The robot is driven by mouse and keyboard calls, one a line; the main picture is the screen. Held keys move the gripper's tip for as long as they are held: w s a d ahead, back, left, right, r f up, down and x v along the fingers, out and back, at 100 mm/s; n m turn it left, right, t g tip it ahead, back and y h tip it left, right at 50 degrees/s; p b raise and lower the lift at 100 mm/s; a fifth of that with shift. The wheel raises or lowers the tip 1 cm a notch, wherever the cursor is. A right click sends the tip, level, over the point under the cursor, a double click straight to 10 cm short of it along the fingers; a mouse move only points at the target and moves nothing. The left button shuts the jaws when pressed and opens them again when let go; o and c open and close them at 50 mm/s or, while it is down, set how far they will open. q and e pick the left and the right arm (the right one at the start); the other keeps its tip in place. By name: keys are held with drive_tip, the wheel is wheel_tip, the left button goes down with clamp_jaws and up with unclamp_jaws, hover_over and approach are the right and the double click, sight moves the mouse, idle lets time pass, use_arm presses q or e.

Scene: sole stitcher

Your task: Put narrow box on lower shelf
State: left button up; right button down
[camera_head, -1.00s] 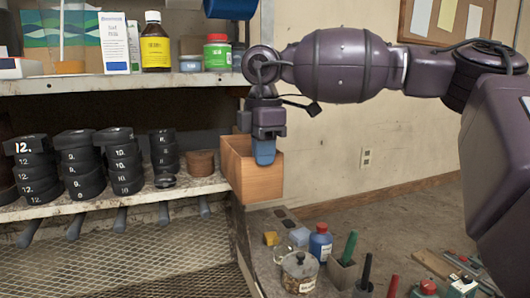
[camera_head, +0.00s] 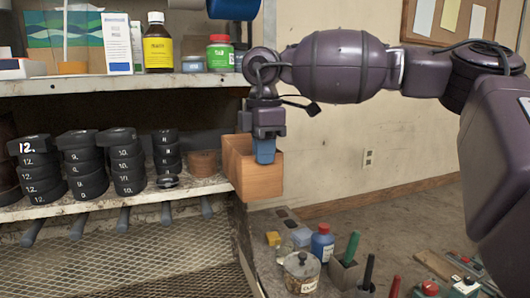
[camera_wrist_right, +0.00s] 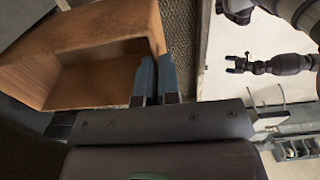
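The narrow box is an open wooden box (camera_head: 256,182) at the right end of the lower shelf (camera_head: 120,197) in the head view. Its left side overlaps the shelf end, and its right part sticks out past it. I cannot tell whether it rests on the board. My right gripper (camera_head: 264,160) points down at the box. In the right wrist view, its blue fingers (camera_wrist_right: 156,82) are closed around the wall of the wooden box (camera_wrist_right: 85,50). A small pronged end (camera_wrist_right: 236,65), seemingly of my left arm, shows there; its state is unclear.
The upper shelf (camera_head: 120,82) with bottles hangs above. Jars and tools stand below, including a lidded jar (camera_head: 301,272).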

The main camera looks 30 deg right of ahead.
use_arm(q)
drive_tip(key=shift+s+r+p, duration=0.45)
drive_tip(key=shift+r+p, duration=0.3)
drive_tip(key=shift+p, duration=0.75)
use_arm(e)
drive_tip(key=w+d, duration=0.2)
drive_tip(key=w, duration=0.6)
drive_tip(key=shift+w, duration=0.4)
use_arm(q)
drive_tip(key=shift+f, duration=0.25)
use_arm(e)
drive_tip(key=shift+f, duration=0.35)
idle(0.5)
use_arm(q)
drive_tip(key=shift+w+r+b, duration=0.1)
drive_tip(key=shift+b, duration=0.35)
use_arm(e)
drive_tip(key=shift+f, duration=0.2)
use_arm(q)
drive_tip(key=shift+w+r, duration=0.1)
use_arm(e)
drive_tip(key=c, duration=1.7)
unclamp_jaws()
drive_tip(key=shift+c, duration=0.2)
drive_tip(key=o, duration=0.4)
drive_tip(key=shift+o, duration=0.4)
